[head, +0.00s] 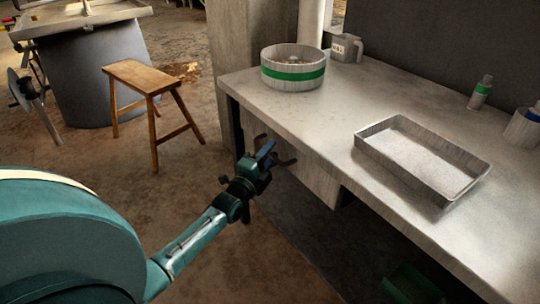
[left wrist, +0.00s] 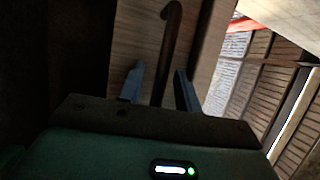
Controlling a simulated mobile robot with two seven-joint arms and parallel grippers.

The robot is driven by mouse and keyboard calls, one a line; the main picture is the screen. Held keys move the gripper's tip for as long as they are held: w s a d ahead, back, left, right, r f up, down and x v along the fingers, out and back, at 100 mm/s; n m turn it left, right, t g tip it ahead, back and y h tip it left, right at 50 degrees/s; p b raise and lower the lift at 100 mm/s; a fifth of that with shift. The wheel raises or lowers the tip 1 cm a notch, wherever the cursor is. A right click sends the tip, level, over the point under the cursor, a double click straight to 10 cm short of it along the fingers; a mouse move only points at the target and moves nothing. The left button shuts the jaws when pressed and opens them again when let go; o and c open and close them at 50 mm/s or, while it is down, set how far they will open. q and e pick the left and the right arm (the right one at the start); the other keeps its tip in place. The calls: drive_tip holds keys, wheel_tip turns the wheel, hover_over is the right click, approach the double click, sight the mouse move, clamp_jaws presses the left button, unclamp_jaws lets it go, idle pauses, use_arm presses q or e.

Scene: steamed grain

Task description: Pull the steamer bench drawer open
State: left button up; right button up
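The steamer bench (head: 385,95) has a pale wooden drawer (head: 318,183) under its top, near the left end. In the left wrist view the drawer front (left wrist: 139,38) carries a dark, curved bar handle (left wrist: 170,40). My left gripper (head: 268,153) is at the drawer front in the head view. Its two blue fingers (left wrist: 159,86) are apart, with the lower part of the handle between them. The handle seems nearer the right finger; contact cannot be told. My right gripper is in neither view.
On the bench top are a round steamer with a green band (head: 292,72), a grey mug (head: 346,47), an empty rectangular tray (head: 375,153) and a small bottle (head: 480,92). A wooden stool (head: 140,78) stands to the left. The floor before the drawer is clear.

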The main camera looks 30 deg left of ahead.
use_arm(q)
drive_tip(key=shift+w, duration=0.15)
drive_tip(key=shift+c, duration=0.2)
clamp_jaws()
idle(0.3)
